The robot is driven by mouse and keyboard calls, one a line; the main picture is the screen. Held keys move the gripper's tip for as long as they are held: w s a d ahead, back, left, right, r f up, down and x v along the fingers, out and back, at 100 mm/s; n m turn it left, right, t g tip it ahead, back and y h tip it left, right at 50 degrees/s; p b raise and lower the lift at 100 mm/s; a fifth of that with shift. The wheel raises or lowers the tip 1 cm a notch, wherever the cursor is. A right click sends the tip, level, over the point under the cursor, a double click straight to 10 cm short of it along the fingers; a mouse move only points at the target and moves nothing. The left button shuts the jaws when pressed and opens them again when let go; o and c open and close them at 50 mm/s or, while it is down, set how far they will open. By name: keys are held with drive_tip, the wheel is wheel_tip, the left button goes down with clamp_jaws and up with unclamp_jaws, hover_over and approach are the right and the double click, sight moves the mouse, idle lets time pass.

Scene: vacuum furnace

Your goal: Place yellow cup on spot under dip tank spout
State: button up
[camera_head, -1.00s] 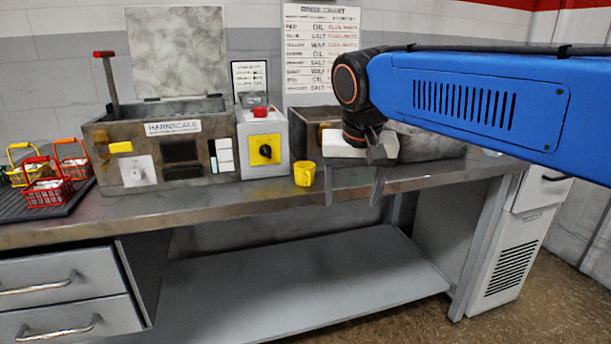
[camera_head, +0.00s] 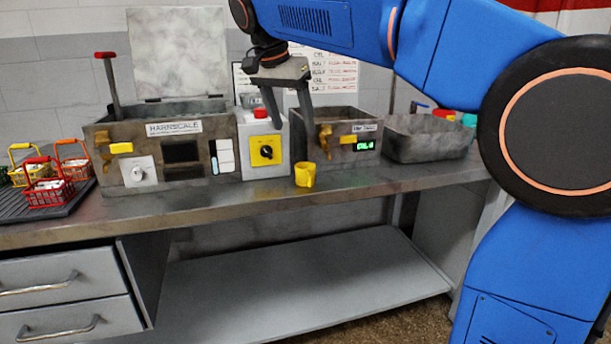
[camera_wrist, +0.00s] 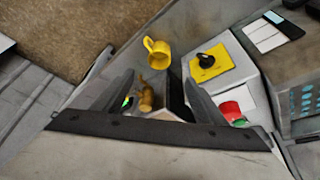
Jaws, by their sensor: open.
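The yellow cup (camera_head: 305,175) stands upright on the bench, in front of the left part of the dip tank (camera_head: 300,131). The brass spout (camera_head: 325,138) sticks out from the tank's front, above and a little right of the cup in the head view. My gripper (camera_head: 291,126) is open and empty, raised above the cup and in front of the tank. In the wrist view the cup (camera_wrist: 157,54) lies beyond the fingertips, apart from them, with the spout (camera_wrist: 146,97) between the fingers. The exact spot under the spout is not marked visibly.
A grey control box (camera_head: 263,148) with a yellow switch plate and red button stands left of the tank. The Harnscale furnace (camera_head: 165,160) is farther left, with wire baskets (camera_head: 48,190) on a dark mat. A grey tray (camera_head: 428,140) stands right. The bench front (camera_head: 390,180) is clear.

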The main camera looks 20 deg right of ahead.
sight(304, 166)
drive_tip(key=x, duration=1)
drive_tip(key=shift+f, duration=0.1)
drive_tip(key=shift+s+x, duration=0.15)
drive_tip(key=shift+x, duration=1.2)
drive_tip(key=shift+s+x, duration=0.1)
drive_tip(key=shift+x, duration=1.3)
drive_tip(key=shift+a, duration=0.2)
drive_tip(key=c, duration=1.2)
wheel_tip(304, 166, up, 18)
drive_tip(key=shift+s+d+f, duration=0.1)
